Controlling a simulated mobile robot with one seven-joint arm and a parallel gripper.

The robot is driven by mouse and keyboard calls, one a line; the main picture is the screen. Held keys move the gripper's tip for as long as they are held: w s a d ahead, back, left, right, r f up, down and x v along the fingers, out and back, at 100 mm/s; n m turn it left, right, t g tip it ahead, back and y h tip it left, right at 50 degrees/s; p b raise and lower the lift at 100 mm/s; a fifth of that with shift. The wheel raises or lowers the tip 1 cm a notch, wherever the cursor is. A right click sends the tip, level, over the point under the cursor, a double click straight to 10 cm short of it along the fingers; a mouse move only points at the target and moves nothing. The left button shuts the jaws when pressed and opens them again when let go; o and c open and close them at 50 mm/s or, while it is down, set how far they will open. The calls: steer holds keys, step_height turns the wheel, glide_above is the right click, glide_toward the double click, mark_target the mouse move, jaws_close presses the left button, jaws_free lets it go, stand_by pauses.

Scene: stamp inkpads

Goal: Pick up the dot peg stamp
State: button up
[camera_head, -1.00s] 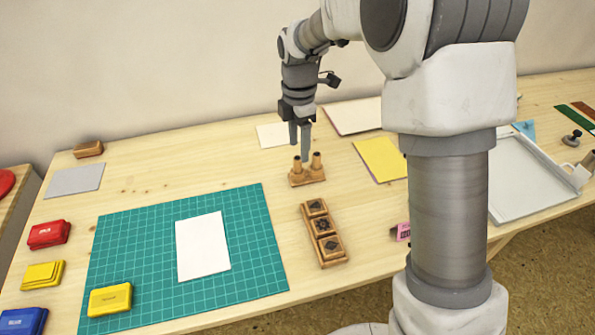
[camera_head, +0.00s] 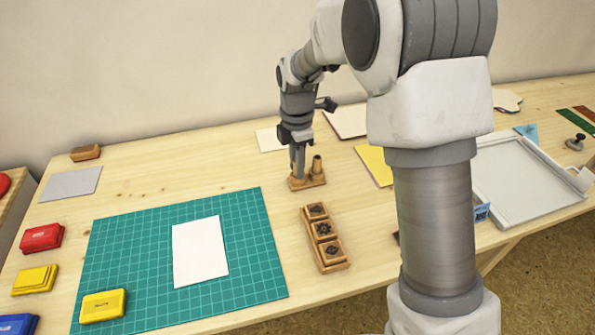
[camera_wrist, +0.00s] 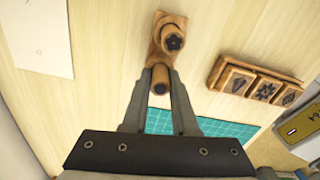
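The wooden peg stand (camera_head: 308,184) holds two upright peg stamps. My gripper (camera_head: 297,174) is low over its left end, with its fingers around the left peg stamp, which they mostly hide there. In the wrist view this peg stamp (camera_wrist: 160,80) stands between the fingertips of my gripper (camera_wrist: 161,76), which look closed against its sides. Its upper end is dark; I cannot make out a dot on it. It appears still in the stand. The other peg stamp (camera_head: 317,164) stands free at the right; in the wrist view it (camera_wrist: 173,41) has a dark mark on top.
A wooden tray (camera_head: 325,240) with three block stamps lies in front of the stand. A green cutting mat (camera_head: 140,235) with white paper (camera_head: 200,252) and a yellow inkpad (camera_head: 103,305) lies at the left. Yellow paper (camera_head: 375,165) lies to the right. Bare table is left of the stand.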

jaws_close()
steer(key=shift+r, duration=0.1)
steer(key=shift+r, duration=0.25)
step_height(320, 180, up, 4)
steer(key=shift+f+p, duration=0.15)
steer(key=shift+p, duration=0.75)
steer(key=s+d+r+p, duration=0.2)
steer(key=s+d+r, duration=0.4)
steer(key=s, duration=0.3)
steer(key=shift+s+d+r, duration=0.15)
steer(key=shift+d+r, duration=0.15)
steer(key=shift+d, duration=0.3)
